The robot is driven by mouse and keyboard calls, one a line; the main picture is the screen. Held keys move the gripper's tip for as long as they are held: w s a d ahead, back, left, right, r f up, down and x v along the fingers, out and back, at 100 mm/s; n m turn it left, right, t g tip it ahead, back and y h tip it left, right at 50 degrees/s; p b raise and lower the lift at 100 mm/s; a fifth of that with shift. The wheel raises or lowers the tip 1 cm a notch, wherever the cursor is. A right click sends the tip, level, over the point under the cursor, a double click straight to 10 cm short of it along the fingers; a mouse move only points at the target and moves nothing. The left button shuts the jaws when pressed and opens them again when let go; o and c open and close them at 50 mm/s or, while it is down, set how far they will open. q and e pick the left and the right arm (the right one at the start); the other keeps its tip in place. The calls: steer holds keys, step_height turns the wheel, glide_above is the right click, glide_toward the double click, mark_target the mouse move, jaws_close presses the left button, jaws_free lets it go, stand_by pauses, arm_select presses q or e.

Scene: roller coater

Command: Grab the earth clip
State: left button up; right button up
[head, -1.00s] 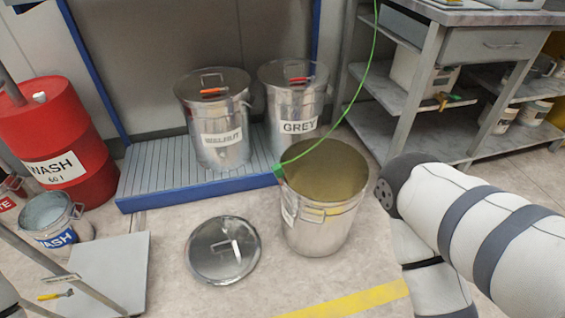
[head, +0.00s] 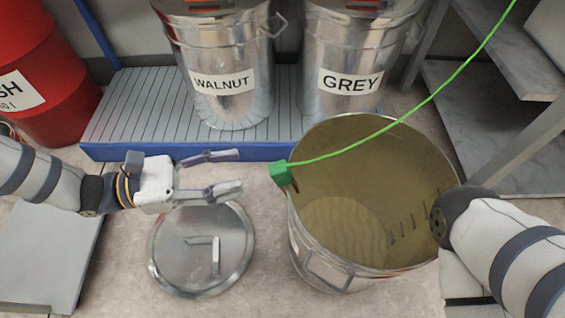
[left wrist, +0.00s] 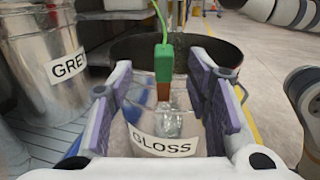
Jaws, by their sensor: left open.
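The earth clip (head: 279,172) is a small green block with a copper-coloured lower part, at the left rim of the open metal drum (head: 318,268). A thin green cable runs from it to the upper right. My left gripper (head: 241,171) is open and empty, just left of the clip, its fingers pointing at it. In the left wrist view the clip (left wrist: 164,62) appears between the spread fingers, ahead of them, with the drum's GLOSS label (left wrist: 163,145) below. My right arm reaches in at the right; its gripper is not visible.
A round lid (head: 190,265) lies on the floor below my left gripper. Closed WALNUT (head: 222,105) and GREY (head: 350,100) drums stand behind on a blue-edged grating (head: 130,120). A red drum (head: 45,85) is at the far left, and grey shelving (head: 480,125) at the right.

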mark_target(282, 165)
arm_select(q)
steer(key=d, duration=0.3)
steer(key=d+b, duration=0.1)
steer(key=d, duration=0.2)
steer(key=w+d, duration=0.1)
steer(key=d, duration=0.2)
steer(key=shift+b, duration=0.35)
steer(key=shift+w+d+r, duration=0.1)
steer(key=shift+w+d, duration=0.1)
steer(key=shift+d, duration=0.2)
jaws_close()
